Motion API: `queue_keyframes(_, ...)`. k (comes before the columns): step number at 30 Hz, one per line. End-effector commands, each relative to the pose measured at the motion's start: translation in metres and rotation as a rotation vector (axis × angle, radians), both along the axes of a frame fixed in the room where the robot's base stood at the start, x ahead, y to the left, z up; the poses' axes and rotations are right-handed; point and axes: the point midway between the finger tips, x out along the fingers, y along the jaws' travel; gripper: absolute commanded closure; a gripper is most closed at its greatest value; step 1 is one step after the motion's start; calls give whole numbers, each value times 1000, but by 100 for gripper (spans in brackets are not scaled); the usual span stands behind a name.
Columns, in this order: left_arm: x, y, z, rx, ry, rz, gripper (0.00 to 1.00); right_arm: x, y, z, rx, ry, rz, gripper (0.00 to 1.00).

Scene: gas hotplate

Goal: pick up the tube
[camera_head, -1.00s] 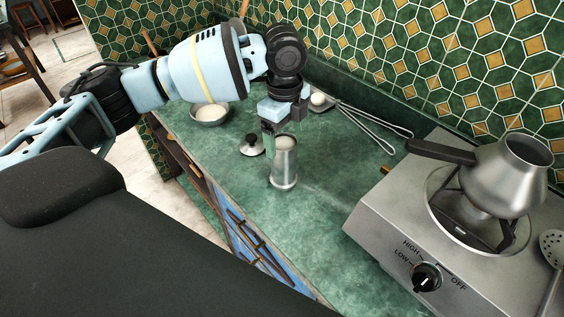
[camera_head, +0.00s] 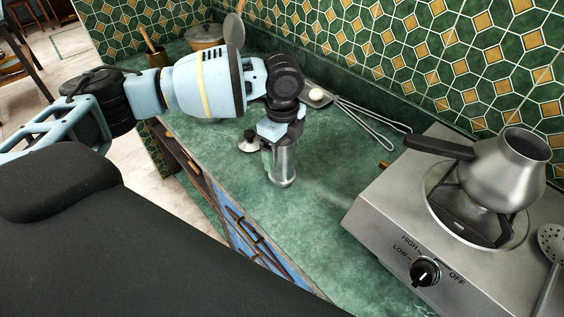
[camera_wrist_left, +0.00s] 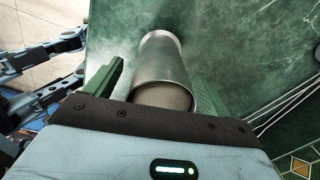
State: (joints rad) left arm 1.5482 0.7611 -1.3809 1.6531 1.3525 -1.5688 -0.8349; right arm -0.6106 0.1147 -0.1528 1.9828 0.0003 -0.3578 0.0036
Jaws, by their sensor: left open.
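The tube, a silvery metal cylinder (camera_head: 284,167), stands upright on the green counter. My left gripper (camera_head: 279,150) has come down over its upper part. In the left wrist view the tube (camera_wrist_left: 163,66) lies between the two green fingers of the left gripper (camera_wrist_left: 154,84), which are apart. A small gap shows at the left finger; at the right finger I cannot tell whether it touches. My right gripper is not in view.
The hotplate (camera_head: 390,215) with a long-handled pot (camera_head: 505,170) stands to the right. The counter in front of the tube is clear.

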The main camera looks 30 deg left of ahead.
Motion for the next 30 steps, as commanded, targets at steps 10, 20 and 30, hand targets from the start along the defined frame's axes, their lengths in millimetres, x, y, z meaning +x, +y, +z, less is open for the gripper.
queue_keyframes(10, 0, 0, -15, -1, 0, 0, 18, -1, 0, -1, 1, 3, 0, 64)
queue_keyframes(20, 0, 0, -15, -1, 0, 0, 53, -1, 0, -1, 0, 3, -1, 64)
queue_keyframes(30, 0, 0, -14, -1, -1, 0, 70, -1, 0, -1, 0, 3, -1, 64)
